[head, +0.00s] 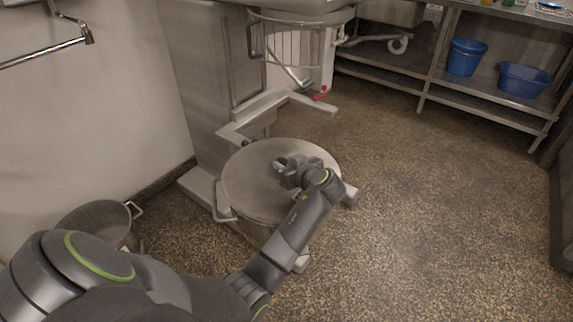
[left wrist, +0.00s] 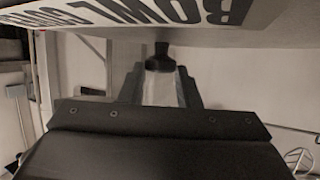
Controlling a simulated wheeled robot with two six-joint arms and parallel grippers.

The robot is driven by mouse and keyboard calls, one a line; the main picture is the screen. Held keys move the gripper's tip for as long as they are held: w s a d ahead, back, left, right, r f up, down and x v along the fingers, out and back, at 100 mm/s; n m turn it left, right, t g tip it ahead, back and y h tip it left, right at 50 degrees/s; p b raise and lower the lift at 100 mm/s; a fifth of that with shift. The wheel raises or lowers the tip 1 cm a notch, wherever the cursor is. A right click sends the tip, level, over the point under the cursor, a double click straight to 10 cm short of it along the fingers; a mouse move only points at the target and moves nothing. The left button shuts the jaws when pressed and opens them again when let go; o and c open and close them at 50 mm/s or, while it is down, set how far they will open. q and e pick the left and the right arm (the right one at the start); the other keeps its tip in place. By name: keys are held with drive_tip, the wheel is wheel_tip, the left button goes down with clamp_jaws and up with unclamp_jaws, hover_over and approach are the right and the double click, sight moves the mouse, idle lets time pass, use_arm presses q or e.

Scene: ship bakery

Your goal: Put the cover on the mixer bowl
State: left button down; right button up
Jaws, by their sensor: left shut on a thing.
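The bowl cover (head: 250,170) is a flat, round, grey metal disc over the mixer bowl (head: 250,228). It hides the bowl's opening. The bowl stands low at the mixer's foot, and one of its side handles shows at the left. My left gripper (head: 287,168) is over the cover, right of its middle, shut on the cover's knob. In the left wrist view the cover (left wrist: 285,32) fills the top, with large lettering, and its dark knob (left wrist: 161,50) meets my fingers. I cannot tell whether the cover touches the rim all round. My right gripper is not in view.
The mixer column (head: 205,80) and its foot (head: 262,108) stand behind the bowl. A metal pot (head: 98,218) is at the left by the wall. A blue bucket (head: 465,57) and blue tub (head: 522,80) sit on a shelf at the back right. The floor at right is clear.

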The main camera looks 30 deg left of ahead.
use_arm(q)
drive_tip(key=shift+f+b, duration=0.8)
drive_tip(key=shift+f, duration=0.15)
idle(0.5)
drive_tip(key=c, duration=1)
unclamp_jaws()
drive_tip(key=shift+f, duration=0.1)
